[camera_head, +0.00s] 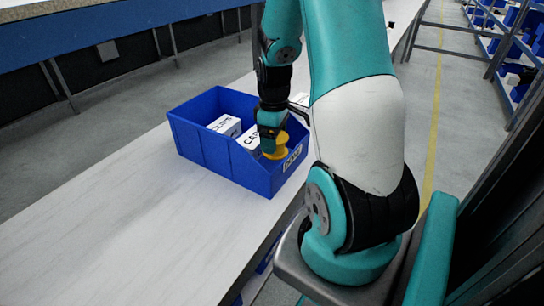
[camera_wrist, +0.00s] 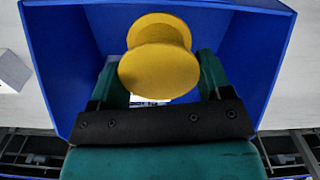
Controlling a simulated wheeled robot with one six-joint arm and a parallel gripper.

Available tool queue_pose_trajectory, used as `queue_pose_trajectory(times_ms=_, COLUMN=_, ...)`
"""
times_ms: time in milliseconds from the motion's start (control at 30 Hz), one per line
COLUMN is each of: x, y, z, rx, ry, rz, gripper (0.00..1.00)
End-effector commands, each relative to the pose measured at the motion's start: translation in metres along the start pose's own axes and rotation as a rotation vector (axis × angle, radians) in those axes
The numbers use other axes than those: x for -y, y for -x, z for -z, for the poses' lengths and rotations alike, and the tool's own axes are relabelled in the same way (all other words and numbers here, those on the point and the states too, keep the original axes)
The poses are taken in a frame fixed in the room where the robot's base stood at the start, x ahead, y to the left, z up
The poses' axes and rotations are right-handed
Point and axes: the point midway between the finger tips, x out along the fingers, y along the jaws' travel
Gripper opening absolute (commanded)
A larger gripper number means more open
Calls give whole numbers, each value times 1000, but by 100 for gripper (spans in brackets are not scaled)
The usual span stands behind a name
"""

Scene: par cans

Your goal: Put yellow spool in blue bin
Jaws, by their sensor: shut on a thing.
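The yellow spool (camera_head: 277,147) is between the fingers of my gripper (camera_head: 271,130), near the front right end of the blue bin (camera_head: 225,166). In the wrist view the yellow spool (camera_wrist: 158,72) is held between the two green fingers of my gripper (camera_wrist: 157,80), with the walls of the blue bin (camera_wrist: 55,50) around it. My gripper is shut on the spool. The spool appears inside the bin's opening; whether it touches the bin floor cannot be told.
Two white boxes with black lettering, one at the left (camera_head: 225,125) and one nearer my gripper (camera_head: 250,138), lie in the bin. The bin stands on a long pale table (camera_head: 120,215) with clear room at front left. Shelves with blue bins (camera_head: 510,45) stand far right.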

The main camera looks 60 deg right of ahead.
Motion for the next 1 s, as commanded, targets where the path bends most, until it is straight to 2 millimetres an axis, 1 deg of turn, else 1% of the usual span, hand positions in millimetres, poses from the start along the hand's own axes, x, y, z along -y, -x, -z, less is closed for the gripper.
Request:
queue_pose_trajectory(times_ms=33, x=0, y=-7, z=0, rx=1, ry=1, rz=2, gripper=44)
queue_pose_trajectory(times_ms=167, x=1, y=-17, z=1, rx=0, ry=2, rz=0, gripper=44)
queue_pose_trajectory(times_ms=300, x=2, y=-40, z=2, rx=2, ry=4, rz=3, gripper=44)
queue_pose_trajectory(times_ms=400, x=2, y=-51, z=2, rx=1, ry=5, rz=1, gripper=44)
queue_pose_trajectory(times_ms=500, x=1, y=-54, z=2, rx=-1, ry=4, rz=-1, gripper=44)
queue_pose_trajectory(times_ms=733, x=1, y=-54, z=2, rx=-1, ry=4, rz=-1, gripper=44)
queue_pose_trajectory(times_ms=833, x=1, y=-58, z=2, rx=0, ry=4, rz=-1, gripper=44)
queue_pose_trajectory(times_ms=867, x=1, y=-57, z=2, rx=-1, ry=4, rz=-1, gripper=79)
queue_pose_trajectory(times_ms=900, x=1, y=-57, z=2, rx=-1, ry=4, rz=-1, gripper=88)
queue_pose_trajectory(times_ms=933, x=1, y=-57, z=2, rx=-1, ry=4, rz=-1, gripper=95)
queue_pose_trajectory(times_ms=967, x=1, y=-57, z=2, rx=-1, ry=4, rz=-1, gripper=98)
queue_pose_trajectory(times_ms=1000, x=1, y=-57, z=2, rx=-1, ry=4, rz=-1, gripper=98)
